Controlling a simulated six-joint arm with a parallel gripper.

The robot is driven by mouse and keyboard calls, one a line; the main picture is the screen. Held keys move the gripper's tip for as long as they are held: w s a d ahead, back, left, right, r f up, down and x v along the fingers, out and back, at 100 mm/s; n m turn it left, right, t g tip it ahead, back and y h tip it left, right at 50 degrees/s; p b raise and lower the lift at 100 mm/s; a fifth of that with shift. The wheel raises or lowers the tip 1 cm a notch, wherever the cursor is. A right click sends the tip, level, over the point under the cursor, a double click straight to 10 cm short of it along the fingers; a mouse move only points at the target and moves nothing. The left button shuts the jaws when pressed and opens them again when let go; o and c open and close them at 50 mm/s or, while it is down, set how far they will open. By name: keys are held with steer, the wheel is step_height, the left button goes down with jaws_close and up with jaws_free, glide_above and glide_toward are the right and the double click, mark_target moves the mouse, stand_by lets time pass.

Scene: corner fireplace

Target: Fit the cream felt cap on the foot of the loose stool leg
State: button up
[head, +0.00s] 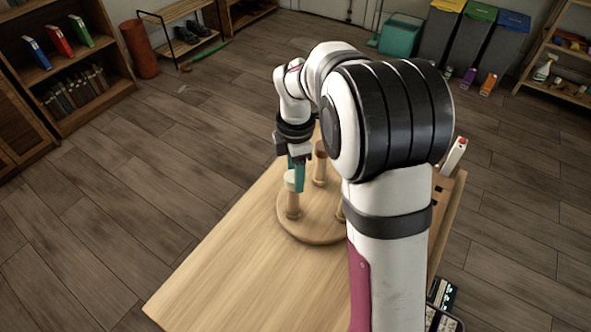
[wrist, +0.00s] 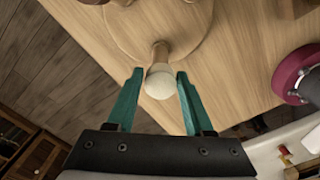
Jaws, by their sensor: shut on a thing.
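The cream felt cap (wrist: 161,84) is between my gripper's teal fingers (wrist: 160,74) in the wrist view, and the gripper is shut on it. In the head view the cap (head: 289,179) shows at the top of an upright wooden stool leg (head: 292,206), with my gripper (head: 297,174) beside it. The leg also shows in the wrist view (wrist: 160,54), running from the cap to the round stool seat (wrist: 122,32). The cap appears in line with the leg's foot. How far it covers the foot cannot be told.
The seat (head: 315,232) lies upside down on the wooden table (head: 235,255). Another leg with a brown end (head: 320,152) stands behind, and one is mostly hidden by my arm. A white bottle-like object (head: 454,154) is at the table's right edge. The table's front left is clear.

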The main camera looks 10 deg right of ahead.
steer(key=shift+f, duration=0.7)
steer(key=o, duration=1.3)
step_height(320, 180, up, 16)
steer(key=s+a+f+m, duration=0.1)
steer(key=s+f+m, duration=0.1)
steer(key=s+m, duration=0.6)
steer(key=s+a+f+m+y, duration=0.1)
steer(key=s+f+m, duration=0.2)
steer(key=s+m, duration=0.5)
steer(key=s+a+f+m, duration=0.1)
steer(key=s+f+m, duration=0.2)
steer(key=s+m, duration=0.5)
steer(key=shift+s+f+y, duration=0.15)
steer(key=shift+s+y, duration=0.25)
steer(key=shift+s, duration=1.55)
